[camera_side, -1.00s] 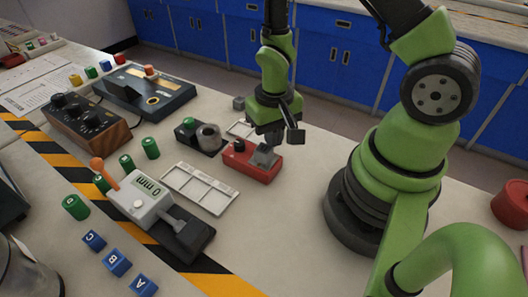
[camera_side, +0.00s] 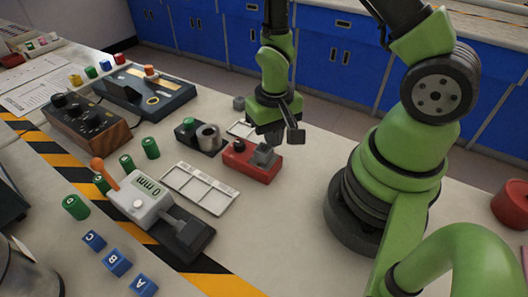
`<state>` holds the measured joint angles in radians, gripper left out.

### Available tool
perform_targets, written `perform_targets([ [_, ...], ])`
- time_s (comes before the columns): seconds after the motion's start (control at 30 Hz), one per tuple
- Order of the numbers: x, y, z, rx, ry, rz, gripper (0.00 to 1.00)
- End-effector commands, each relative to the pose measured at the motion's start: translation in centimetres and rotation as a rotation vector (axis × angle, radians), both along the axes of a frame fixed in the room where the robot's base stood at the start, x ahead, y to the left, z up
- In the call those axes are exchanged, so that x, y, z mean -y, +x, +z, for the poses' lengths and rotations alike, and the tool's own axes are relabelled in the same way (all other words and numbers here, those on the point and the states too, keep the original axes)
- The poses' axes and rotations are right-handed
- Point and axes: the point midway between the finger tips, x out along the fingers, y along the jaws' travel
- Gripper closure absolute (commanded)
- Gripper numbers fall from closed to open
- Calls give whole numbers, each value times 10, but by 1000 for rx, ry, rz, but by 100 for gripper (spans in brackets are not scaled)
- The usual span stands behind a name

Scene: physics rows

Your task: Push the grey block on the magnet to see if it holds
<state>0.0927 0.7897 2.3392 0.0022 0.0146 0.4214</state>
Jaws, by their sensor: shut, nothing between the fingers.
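The grey block (camera_side: 263,154) sits on the right part of the red magnet box (camera_side: 240,164), which has a dark knob at its left end. My gripper (camera_side: 273,138) points down just behind and above the grey block. Its fingers are shut and empty. A small gap seems to show between the fingertips and the block, though the view does not settle the depth.
A dark box with a green button and a metal ring (camera_side: 206,138) stands left of the magnet box. A white compartment tray (camera_side: 199,188) lies in front.

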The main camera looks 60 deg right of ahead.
Motion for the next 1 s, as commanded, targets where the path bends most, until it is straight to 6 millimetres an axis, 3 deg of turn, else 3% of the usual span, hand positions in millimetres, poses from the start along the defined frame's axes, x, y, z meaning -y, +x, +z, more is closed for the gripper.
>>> perform_targets([
  [1.0,-10,0,0,0,0,0,100],
])
